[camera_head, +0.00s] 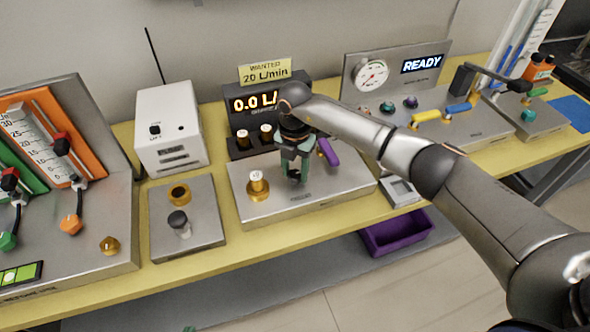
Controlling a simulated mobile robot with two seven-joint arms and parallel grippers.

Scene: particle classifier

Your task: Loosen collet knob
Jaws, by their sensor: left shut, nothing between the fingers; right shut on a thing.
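My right gripper (293,172) reaches down over the middle steel block (310,205), its greenish fingers shut on a small, mostly hidden part, apparently the collet knob. Its form and turn cannot be made out. A brass knob (257,187) with a pale top stands on the same block, just left of the gripper and apart from it. A purple lever (328,152) is just right of the fingers. Only a small green tip of my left gripper (188,329) shows at the bottom edge, shut and empty, well below the bench.
Behind the block a black display (262,103) reads 0.0, partly covered by my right arm, under a yellow sign (265,72). A purple bin (395,235) sits below. Bare yellow bench (225,262) runs along the front.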

